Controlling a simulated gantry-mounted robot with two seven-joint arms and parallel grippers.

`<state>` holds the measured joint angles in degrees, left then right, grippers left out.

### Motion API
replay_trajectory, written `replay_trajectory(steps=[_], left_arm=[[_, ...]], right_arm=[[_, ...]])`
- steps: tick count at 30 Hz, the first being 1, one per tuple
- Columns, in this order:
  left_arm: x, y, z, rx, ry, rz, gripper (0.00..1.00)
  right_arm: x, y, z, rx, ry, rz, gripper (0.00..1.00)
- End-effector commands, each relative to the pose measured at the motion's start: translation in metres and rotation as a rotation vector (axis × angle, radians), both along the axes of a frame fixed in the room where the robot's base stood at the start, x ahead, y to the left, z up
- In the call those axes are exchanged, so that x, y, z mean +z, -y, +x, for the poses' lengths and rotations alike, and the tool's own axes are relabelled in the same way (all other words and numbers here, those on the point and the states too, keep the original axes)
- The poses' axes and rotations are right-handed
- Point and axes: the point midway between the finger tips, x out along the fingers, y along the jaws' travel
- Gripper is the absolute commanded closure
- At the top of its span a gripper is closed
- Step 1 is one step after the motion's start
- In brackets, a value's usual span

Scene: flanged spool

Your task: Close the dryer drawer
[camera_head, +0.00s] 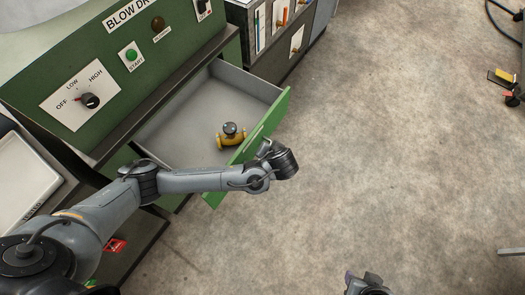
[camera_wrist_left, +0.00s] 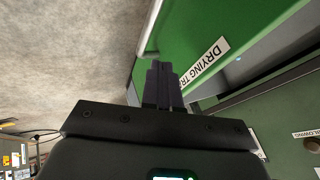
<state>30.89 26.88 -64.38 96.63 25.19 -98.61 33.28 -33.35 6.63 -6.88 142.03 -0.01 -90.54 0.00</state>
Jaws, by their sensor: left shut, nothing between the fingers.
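The green dryer drawer (camera_head: 262,135) stands pulled out of the blow dryer cabinet (camera_head: 110,60). Its grey inside is visible. A yellow flanged spool (camera_head: 222,141) with a dark top piece lies in it near the front. My left arm reaches across the drawer in the head view, its end just outside the front panel. In the left wrist view my left gripper (camera_wrist_left: 160,70) is shut and empty. Its fingertips are close to the green front panel (camera_wrist_left: 190,35), beside a silver handle bar (camera_wrist_left: 150,28); contact cannot be told.
A white tray (camera_head: 22,175) sits at the left on another unit. A panel with several tools (camera_head: 275,20) stands beyond the dryer. The concrete floor (camera_head: 400,130) in front of the drawer is clear. Cables and a small dark device lie at the far right.

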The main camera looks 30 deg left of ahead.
Motion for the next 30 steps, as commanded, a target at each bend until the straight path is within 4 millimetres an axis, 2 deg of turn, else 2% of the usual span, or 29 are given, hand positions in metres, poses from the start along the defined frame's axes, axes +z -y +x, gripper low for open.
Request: replay_trajectory(steps=[5, 19, 24, 30], left_arm=[[-0.01, -0.006, 0.009, 0.002, 0.008, 0.0, 1.0], [-0.065, -0.035, 0.036, 0.002, 0.008, -0.003, 1.0], [-0.075, -0.041, 0.042, 0.0, 0.008, -0.002, 1.0], [-0.077, -0.043, 0.043, -0.001, 0.008, -0.001, 1.0]], right_arm=[[-0.007, 0.0, 0.0, 0.001, 0.002, -0.001, 0.57], [-0.029, 0.002, 0.001, 0.006, 0.004, -0.008, 0.57], [-0.033, 0.002, 0.001, 0.005, 0.004, -0.007, 0.57], [-0.034, 0.001, 0.001, 0.004, 0.004, -0.005, 0.57]])
